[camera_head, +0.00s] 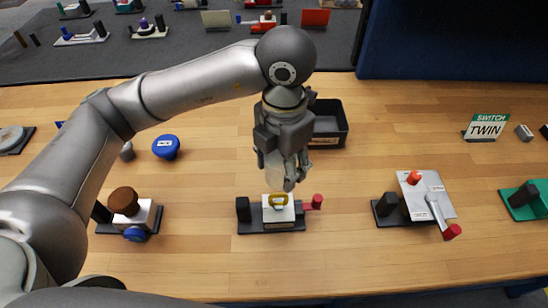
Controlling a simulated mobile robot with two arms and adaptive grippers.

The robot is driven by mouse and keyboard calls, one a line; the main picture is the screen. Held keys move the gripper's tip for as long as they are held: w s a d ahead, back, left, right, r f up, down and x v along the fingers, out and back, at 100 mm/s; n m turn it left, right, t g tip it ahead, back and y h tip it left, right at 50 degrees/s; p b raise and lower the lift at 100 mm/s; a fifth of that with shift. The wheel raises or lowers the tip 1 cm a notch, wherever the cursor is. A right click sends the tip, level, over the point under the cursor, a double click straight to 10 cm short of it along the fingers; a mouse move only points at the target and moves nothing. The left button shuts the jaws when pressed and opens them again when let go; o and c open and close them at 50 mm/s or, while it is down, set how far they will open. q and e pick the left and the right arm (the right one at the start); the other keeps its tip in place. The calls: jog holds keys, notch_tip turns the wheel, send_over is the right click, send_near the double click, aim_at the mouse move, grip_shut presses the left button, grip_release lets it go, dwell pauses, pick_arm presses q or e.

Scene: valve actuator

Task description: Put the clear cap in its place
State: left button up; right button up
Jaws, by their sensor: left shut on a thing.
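My left gripper (288,176) points down at the middle of the table and is shut on the clear cap (272,166), a pale see-through piece. Parts of the cap are hidden behind the fingers. Just below it is a fixture with a white block (284,215) on a dark base, with a yellow ring-like handle (278,200) on top. The cap appears just above or at this handle; I cannot tell whether they touch. My right gripper is not in view.
A dark open bin (328,125) stands behind the gripper. A red-tipped lever (317,202) sticks out right of the fixture. Left are a brown-knobbed fixture (124,201) and a blue knob (166,146); right is a grey plate fixture (418,200).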

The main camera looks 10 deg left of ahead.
pick_arm(q)
jog(key=shift+n, duration=0.4)
jog(key=w+a+f+p, duration=0.1)
jog(key=w+a+f, duration=0.1)
jog(key=w, duration=0.1)
jog(key=w+a+f+p, duration=0.2)
jog(key=w+f, duration=0.1)
jog(key=w, duration=0.1)
jog(key=w+a+f+p, duration=0.1)
jog(key=w+a+f, duration=0.1)
jog(key=w+f, duration=0.1)
jog(key=shift+w+a+f+p, duration=0.2)
jog(key=shift+w+a+p, duration=0.1)
jog(key=shift+w+a, duration=0.1)
jog(key=shift+w+a+f, duration=0.25)
jog(key=shift+w+f, duration=0.25)
jog(key=shift+f, duration=0.3)
notch_tip(320, 180, down, 2)
jog(key=shift+p, duration=1)
jog(key=shift+f, duration=0.6)
jog(key=o, duration=1)
